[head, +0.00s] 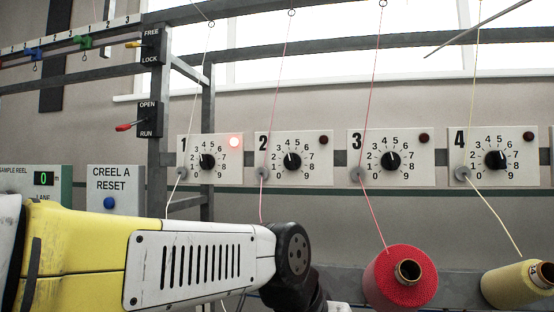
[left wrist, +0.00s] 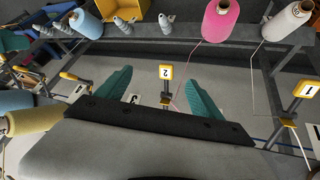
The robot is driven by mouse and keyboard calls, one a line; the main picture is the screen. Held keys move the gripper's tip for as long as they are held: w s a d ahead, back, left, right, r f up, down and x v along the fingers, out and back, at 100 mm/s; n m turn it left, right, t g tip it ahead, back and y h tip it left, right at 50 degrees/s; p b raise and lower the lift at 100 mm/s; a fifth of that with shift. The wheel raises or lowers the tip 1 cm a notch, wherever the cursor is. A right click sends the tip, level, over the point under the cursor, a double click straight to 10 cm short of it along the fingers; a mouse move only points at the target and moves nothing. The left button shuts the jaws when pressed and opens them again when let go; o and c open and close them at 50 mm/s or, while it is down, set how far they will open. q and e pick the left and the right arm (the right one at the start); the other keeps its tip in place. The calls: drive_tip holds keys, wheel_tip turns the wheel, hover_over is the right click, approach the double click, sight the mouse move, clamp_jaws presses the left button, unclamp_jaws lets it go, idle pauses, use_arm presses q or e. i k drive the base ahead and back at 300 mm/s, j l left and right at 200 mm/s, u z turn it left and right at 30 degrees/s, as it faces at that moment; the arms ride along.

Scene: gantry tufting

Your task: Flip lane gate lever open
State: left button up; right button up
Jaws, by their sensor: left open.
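A black OPEN/RUN box (head: 147,119) on the grey post carries a red-handled lever (head: 124,127), which points left and slightly down. Above it, a black FREE/LOCK box (head: 151,46) carries a yellow-handled lever (head: 133,44). I cannot tell which of them is the lane gate lever. My left arm crosses the lower left of the head view, with its gripper hidden there. In the left wrist view my left gripper (left wrist: 159,76) has its teal fingers spread apart, with nothing held. Between them, farther off, stands a yellow tag marked 2 (left wrist: 166,72). My right gripper is not in view.
Numbered dial panels (head: 209,160) line the rail, with lamp 1 lit red. A red yarn cone (head: 400,278) and a yellow cone (head: 517,284) sit low right. The CREEL A RESET panel (head: 115,183) is at left. In the left wrist view, a pink cone (left wrist: 222,22) stands on a grey rail.

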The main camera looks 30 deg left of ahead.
sight(123, 127)
drive_tip(key=u, duration=2.25)
